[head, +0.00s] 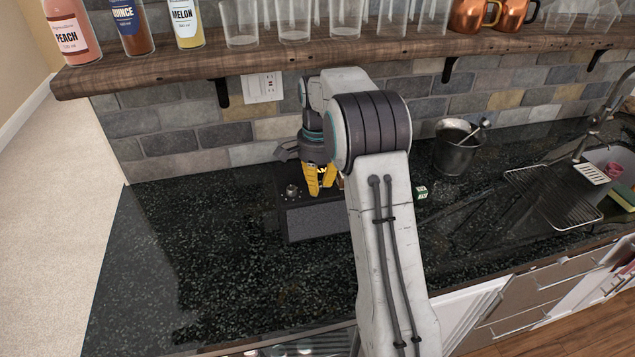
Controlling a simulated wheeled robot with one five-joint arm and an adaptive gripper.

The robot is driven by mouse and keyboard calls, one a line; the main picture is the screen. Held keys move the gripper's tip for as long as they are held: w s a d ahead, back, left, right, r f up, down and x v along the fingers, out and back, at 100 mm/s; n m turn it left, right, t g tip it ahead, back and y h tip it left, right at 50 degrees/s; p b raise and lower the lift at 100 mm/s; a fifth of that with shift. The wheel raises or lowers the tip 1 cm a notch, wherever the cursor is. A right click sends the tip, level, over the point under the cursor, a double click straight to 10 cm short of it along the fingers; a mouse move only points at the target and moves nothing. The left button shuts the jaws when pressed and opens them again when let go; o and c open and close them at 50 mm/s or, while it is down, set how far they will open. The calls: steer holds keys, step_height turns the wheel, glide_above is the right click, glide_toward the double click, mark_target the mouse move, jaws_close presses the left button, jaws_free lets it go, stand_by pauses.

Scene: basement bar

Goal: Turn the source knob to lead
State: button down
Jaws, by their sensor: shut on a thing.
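A black box-shaped unit (318,221) with a grey front stands on the dark counter against the brick wall. A small silver knob (292,191) shows on its top at the left. My gripper (321,190) points down over the unit's top, to the right of that knob, with its yellow fingers close together. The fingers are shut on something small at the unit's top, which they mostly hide. My arm covers the right part of the unit. No lettering on it can be read, so I cannot tell which knob is the source knob or where it points.
A wooden shelf (160,68) with bottles, glasses and copper mugs runs above. A metal bucket (456,150), a small green-and-white cube (421,192) and a drying rack (520,215) by the sink are to the right. The counter's left part (190,240) is clear.

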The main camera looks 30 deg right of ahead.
steer(key=c, duration=1.1)
jaws_free()
steer(key=shift+o, duration=0.2)
step_height(320, 180, up, 12)
